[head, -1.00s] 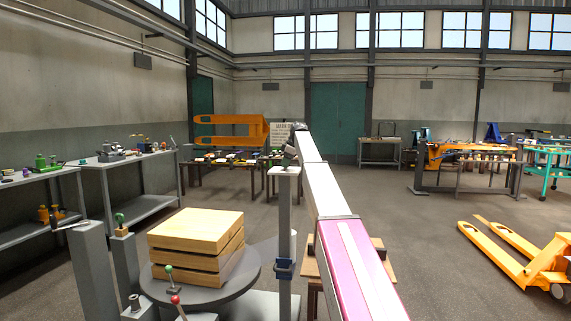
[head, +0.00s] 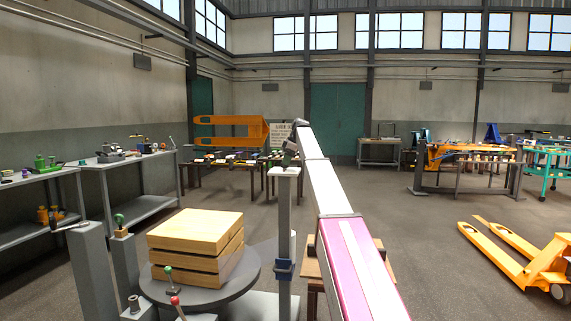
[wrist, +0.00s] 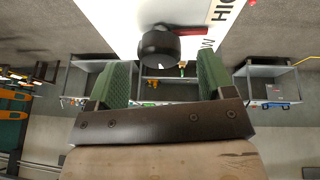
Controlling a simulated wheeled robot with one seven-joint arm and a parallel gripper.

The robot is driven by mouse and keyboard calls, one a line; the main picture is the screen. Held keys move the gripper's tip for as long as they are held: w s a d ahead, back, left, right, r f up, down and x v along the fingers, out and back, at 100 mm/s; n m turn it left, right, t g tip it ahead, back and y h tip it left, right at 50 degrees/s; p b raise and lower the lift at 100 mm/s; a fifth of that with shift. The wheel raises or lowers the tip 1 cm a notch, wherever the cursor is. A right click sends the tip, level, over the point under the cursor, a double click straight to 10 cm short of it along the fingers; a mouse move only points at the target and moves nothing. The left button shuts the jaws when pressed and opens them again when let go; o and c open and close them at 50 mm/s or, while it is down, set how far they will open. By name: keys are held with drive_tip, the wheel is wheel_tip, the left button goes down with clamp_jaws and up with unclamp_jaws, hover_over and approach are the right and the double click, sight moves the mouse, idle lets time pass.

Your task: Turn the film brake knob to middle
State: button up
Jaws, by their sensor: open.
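The black round knob (wrist: 158,46) sits on a white panel (wrist: 115,18) in the wrist view. A red mark (wrist: 186,30) and black lettering, partly cut off, show beside it. My gripper (wrist: 162,68) is open, with one green finger on each side of the picture. The knob appears between the fingertips and slightly beyond them; I see no contact. In the head view my gripper (head: 290,156) is small and dark above the pale top of a grey post (head: 284,222). The knob cannot be made out there.
Stacked wooden boards (head: 195,232) rest on a round grey turntable (head: 245,272) left of the post. Levers with green and red balls stand in front. Benches line the left wall. An orange pallet truck (head: 545,265) stands at right, with open floor between.

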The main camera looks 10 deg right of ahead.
drive_tip(key=v, duration=0.8)
drive_tip(key=shift+r, duration=0.15)
drive_tip(key=shift+s, duration=0.15)
